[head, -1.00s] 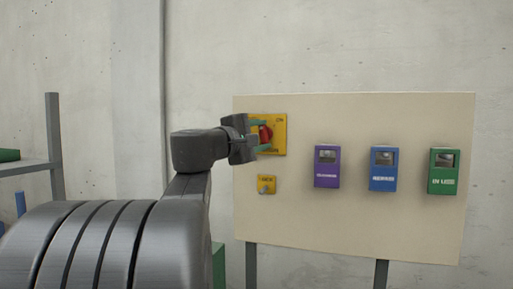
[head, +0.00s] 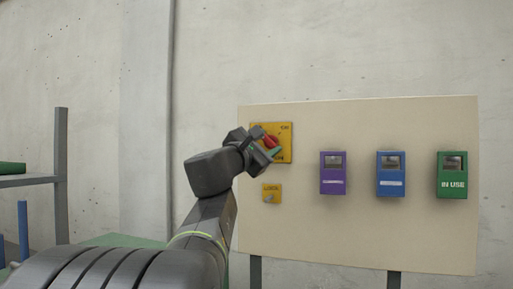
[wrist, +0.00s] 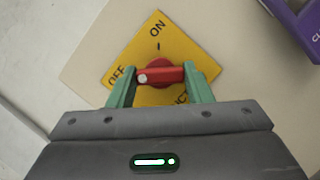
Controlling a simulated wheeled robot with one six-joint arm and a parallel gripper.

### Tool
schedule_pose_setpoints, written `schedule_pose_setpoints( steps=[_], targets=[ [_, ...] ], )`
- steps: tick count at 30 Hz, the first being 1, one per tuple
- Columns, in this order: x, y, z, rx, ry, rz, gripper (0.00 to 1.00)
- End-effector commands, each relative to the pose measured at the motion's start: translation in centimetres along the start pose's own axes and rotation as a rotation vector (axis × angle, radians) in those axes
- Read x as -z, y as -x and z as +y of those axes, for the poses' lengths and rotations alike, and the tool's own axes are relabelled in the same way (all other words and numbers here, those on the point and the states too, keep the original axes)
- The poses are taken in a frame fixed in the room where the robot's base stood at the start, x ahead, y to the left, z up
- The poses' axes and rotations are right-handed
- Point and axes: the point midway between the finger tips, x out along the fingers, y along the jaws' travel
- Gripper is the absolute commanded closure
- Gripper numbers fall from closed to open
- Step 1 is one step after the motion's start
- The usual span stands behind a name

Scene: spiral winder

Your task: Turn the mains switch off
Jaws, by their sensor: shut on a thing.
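The mains switch is a red rotary handle (wrist: 160,75) on a yellow square plate (head: 285,133), at the upper left of the cream panel. My gripper (wrist: 160,80) is shut on the handle, with one green finger at each end. It also shows in the head view (head: 268,143), rolled at a slant in front of the plate, hiding part of it. In the wrist view the plate looks turned, with ON at the top and OFF at the left. The handle's white-dotted end points left, towards the OFF label.
A small yellow plate (head: 266,187) with a lock label sits below the switch. Purple (head: 333,186), blue (head: 391,188) and green (head: 452,188) boxes hang to the right on the panel (head: 360,240). A shelf frame (head: 61,175) stands at far left.

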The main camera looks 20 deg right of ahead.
Motion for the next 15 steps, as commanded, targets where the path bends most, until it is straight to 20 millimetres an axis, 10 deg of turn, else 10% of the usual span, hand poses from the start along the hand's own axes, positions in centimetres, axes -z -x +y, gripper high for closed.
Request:
schedule_pose_setpoints(
  steps=[12, 13, 15],
  targets=[
    [0.18, -0.01, -0.15, 0.0, 0.01, 0.002, 0.77],
    [0.18, -0.01, -0.14, 0.0, 0.01, 0.002, 0.49],
    [0.16, -0.01, -0.13, 0.0, 0.009, 0.002, 0.35]
  ],
)
